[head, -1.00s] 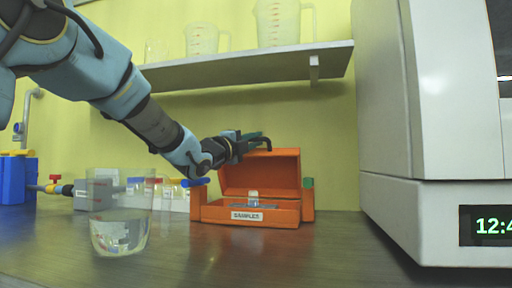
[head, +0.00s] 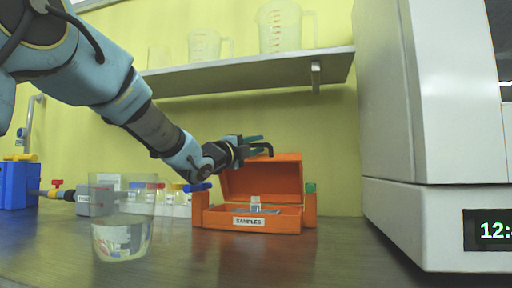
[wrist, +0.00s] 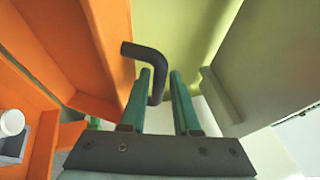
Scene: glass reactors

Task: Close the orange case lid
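The orange case (head: 268,222), labelled SAMPLES, stands on the bench with its lid (head: 262,177) raised. A small white-capped vial (head: 255,203) stands inside; its cap (wrist: 12,122) shows at the left of the wrist view. I cannot tell whether the fingers touch the lid.
A blue container (head: 18,185) is at far left. A large white machine (head: 425,110) blocks the right. A shelf (head: 250,70) with jugs hangs above.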

